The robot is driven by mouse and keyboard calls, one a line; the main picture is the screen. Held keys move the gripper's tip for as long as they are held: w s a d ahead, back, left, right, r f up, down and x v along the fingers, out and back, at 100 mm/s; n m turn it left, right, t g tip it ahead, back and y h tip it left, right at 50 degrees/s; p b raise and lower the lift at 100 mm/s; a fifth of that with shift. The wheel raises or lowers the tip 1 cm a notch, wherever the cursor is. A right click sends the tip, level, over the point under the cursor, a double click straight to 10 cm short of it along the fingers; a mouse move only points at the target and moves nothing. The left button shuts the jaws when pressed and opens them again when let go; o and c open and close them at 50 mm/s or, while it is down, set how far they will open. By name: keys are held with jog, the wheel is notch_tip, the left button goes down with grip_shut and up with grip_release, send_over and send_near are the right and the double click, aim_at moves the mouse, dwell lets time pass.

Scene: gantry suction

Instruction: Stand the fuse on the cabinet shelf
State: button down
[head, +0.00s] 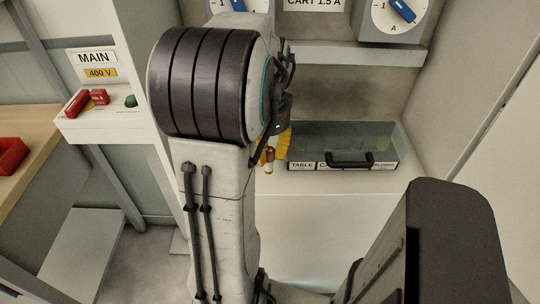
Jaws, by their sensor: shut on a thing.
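My gripper (275,146) is mostly hidden behind my arm; dark links and a yellow part show at its right edge. It is shut on the fuse (269,160), a small pale cylinder with brownish ends. The fuse hangs about upright beside the yellow part, left of a clear-fronted box. Its upper part is partly covered, and I cannot tell whether its lower end touches anything. A grey shelf (350,54) crosses the cabinet's back below the dials. The pale cabinet surface (335,207) lies lower, in front of the box.
The clear box (343,146) has a black handle and labels, one reading TABLE. Two dials with blue pointers (403,11) are above. At left are a MAIN 400 V panel (97,123) with a red switch and green button, and a red tray (11,155) on a wooden bench.

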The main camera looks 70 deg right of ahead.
jog(key=shift+d+f+p, duration=0.8)
jog(key=shift+d+f, duration=0.05)
jog(key=shift+f, duration=0.25)
jog(key=shift+w+f, duration=0.1)
jog(key=shift+f, duration=1.35)
jog(key=shift+f, duration=0.2)
jog(key=c, duration=1.1)
grip_release()
jog(key=shift+r, duration=0.1)
